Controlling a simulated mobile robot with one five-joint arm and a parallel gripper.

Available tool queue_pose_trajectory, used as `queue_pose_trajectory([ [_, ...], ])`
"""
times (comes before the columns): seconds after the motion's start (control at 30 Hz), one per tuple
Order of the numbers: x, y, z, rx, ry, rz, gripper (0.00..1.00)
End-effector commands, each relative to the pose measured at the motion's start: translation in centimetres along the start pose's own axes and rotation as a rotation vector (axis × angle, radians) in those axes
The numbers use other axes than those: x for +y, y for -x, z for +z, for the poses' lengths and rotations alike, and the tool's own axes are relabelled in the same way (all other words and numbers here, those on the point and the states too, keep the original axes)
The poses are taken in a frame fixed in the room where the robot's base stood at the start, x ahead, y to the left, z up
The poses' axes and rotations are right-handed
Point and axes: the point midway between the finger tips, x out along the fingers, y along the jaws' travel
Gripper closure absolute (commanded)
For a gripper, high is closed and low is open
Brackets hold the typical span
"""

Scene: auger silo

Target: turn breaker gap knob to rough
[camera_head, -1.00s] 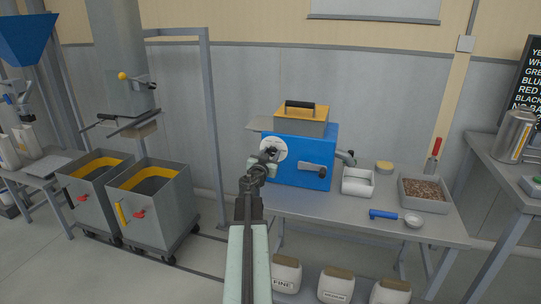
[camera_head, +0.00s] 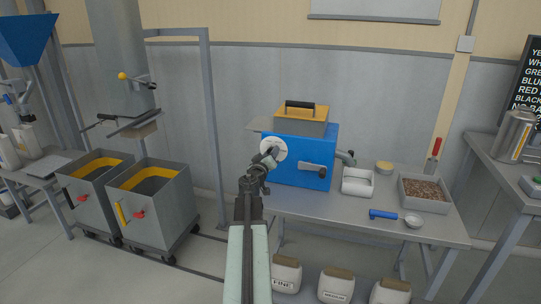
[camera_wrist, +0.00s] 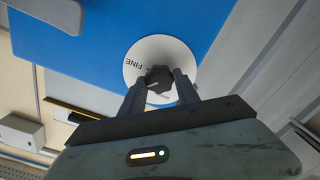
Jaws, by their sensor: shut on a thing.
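The blue breaker (camera_head: 300,160) stands on the grey table, with a round white dial (camera_head: 273,147) on its front left. In the wrist view the white dial (camera_wrist: 145,48) carries the word FINE at its upper left, and the dark gap knob (camera_wrist: 159,76) sits at its middle. My gripper (camera_wrist: 157,84) is shut on the knob, one finger on each side. A short pale line shows just below the knob. The ROUGH marking is not readable. In the head view my gripper (camera_head: 268,160) reaches the dial from below left and hides the knob.
A white tray (camera_head: 357,187), a blue-handled scoop (camera_head: 385,214) and a grain bin (camera_head: 440,204) lie further right. Labelled containers (camera_head: 335,286) stand below. Two grey carts (camera_head: 160,220) are at left.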

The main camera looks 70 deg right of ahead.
Motion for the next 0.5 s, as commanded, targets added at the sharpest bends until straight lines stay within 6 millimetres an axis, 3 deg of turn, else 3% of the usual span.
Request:
queue_pose_trajectory([
  [0.5, -0.08, -0.10, -0.03, 0.001, 0.490, 0.001, 1.00],
])
